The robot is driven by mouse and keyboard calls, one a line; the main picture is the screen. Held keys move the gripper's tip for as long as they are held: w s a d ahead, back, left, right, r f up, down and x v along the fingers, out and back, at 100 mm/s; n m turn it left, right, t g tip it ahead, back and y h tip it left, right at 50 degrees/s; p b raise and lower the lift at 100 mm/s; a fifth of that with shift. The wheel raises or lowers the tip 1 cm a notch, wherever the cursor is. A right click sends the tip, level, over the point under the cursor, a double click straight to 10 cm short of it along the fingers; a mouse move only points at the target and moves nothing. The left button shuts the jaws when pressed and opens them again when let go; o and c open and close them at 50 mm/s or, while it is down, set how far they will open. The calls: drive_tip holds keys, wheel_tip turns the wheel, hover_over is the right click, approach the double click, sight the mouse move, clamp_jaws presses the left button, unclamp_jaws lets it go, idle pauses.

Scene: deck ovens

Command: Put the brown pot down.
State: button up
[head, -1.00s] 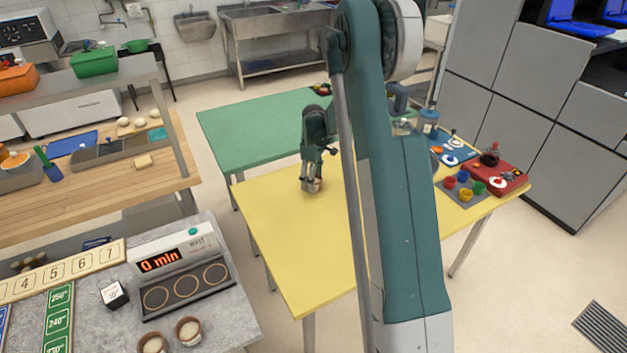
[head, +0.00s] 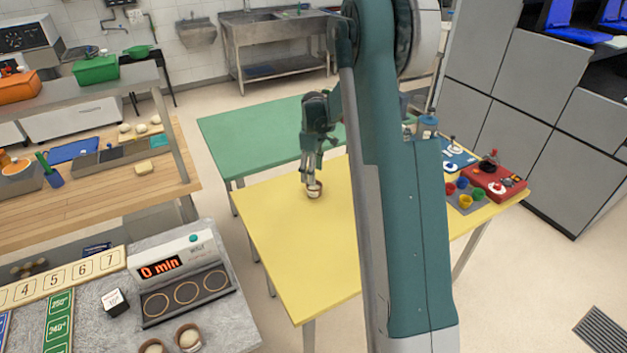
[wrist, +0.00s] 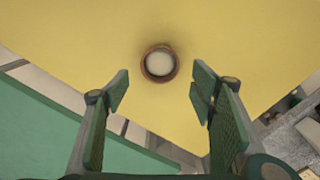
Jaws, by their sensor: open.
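The brown pot (head: 314,190) stands upright on the yellow table (head: 300,250), near its far edge. It is a small brown pot with pale contents. In the wrist view the pot (wrist: 159,64) is seen from above, on the bare yellow top, ahead of my fingertips and between their lines. My gripper (head: 308,176) is just above and beside the pot in the head view. In the wrist view my gripper (wrist: 160,85) has its two green-padded fingers wide apart with nothing between them.
A green table (head: 250,130) adjoins behind. A red tray (head: 492,183) and a grey tray with coloured cups (head: 466,203) stand at the yellow table's right. Two similar pots (head: 188,338) stand on the grey counter by the timer. The yellow table's front is clear.

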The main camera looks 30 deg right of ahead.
drive_tip(key=shift+r, duration=2.4)
drive_tip(key=s+a+r+m+t, duration=0.3)
drive_tip(key=s+a+r, duration=1.3)
drive_tip(key=s+r, duration=0.25)
drive_tip(key=s+a+m+t, duration=0.2)
drive_tip(key=s+a, duration=0.3)
drive_tip(key=s, duration=0.7)
drive_tip(key=s+a+m+t, duration=0.2)
drive_tip(key=s+a, duration=0.3)
drive_tip(key=s, duration=0.7)
drive_tip(key=shift+s+a, duration=0.25)
drive_tip(key=shift+a, duration=0.15)
drive_tip(key=shift+o, duration=0.5)
drive_tip(key=shift+w+a, duration=0.1)
drive_tip(key=shift+a, duration=0.05)
